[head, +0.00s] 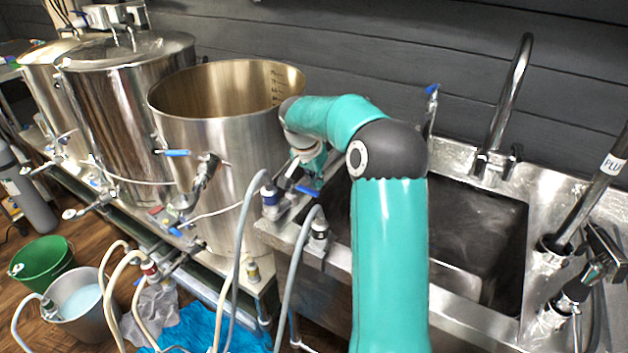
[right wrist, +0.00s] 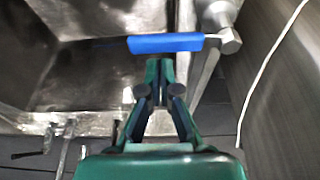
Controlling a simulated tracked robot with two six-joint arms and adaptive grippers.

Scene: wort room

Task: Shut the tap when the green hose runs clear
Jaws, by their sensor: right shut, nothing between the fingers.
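A tap with a blue lever (head: 307,190) sits at the left edge of the sink, beside the open steel kettle. In the right wrist view the blue lever (right wrist: 165,43) lies crosswise just beyond my fingertips. My right gripper (right wrist: 158,66) is shut with nothing between its fingers; its tips are at or very near the lever, and I cannot tell if they touch. In the head view the gripper (head: 308,178) is partly hidden by my own arm. Hoses (head: 240,250) hang near the tap, but they look grey or cream; I cannot pick out a green one. My left gripper is out of view.
The open kettle (head: 205,140) stands close left of my gripper. The sink (head: 470,235) and its tall faucet (head: 510,90) are to the right. A green bucket (head: 42,265) and a grey bucket (head: 100,318) with pale liquid stand on the floor, lower left.

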